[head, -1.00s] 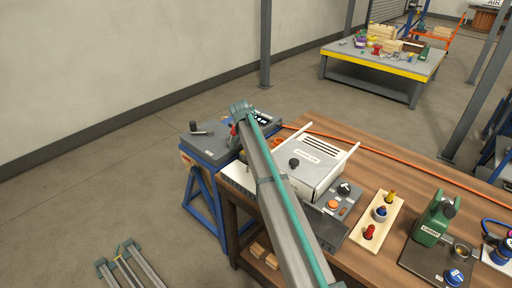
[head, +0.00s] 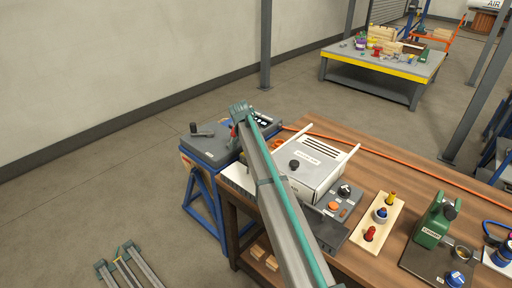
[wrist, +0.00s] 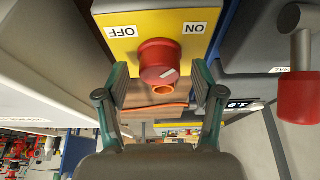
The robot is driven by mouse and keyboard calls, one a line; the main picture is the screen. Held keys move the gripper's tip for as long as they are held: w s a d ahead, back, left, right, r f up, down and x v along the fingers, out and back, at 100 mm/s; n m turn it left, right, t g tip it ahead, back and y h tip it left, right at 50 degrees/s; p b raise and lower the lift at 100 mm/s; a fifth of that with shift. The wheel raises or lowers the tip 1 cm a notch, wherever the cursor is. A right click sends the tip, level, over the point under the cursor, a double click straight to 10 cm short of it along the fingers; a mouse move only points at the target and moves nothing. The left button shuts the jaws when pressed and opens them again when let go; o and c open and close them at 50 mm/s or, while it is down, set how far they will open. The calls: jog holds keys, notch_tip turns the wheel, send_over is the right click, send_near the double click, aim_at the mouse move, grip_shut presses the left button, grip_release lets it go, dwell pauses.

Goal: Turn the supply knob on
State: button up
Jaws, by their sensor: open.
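The supply knob (wrist: 157,58) is a round red knob on the face of a yellow box (wrist: 170,20) in the wrist view. Its white pointer mark slants on the lower right of the knob. An upside-down OFF label (wrist: 121,32) is at its upper left and an upside-down ON label (wrist: 195,28) at its upper right. My gripper (wrist: 161,82) is open, with one finger on each side of the knob in the picture. I see gaps beside the knob and no clear contact. In the head view my arm hides the knob and gripper.
A red-handled lever (wrist: 300,97) stands right of my gripper in the wrist view. A white box (wrist: 40,65) is close on the left. In the head view, a white cabinet (head: 325,180), a pegged board (head: 382,225) and a green device (head: 432,225) stand on the wooden bench.

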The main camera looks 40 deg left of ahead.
jog(key=v, duration=1.2)
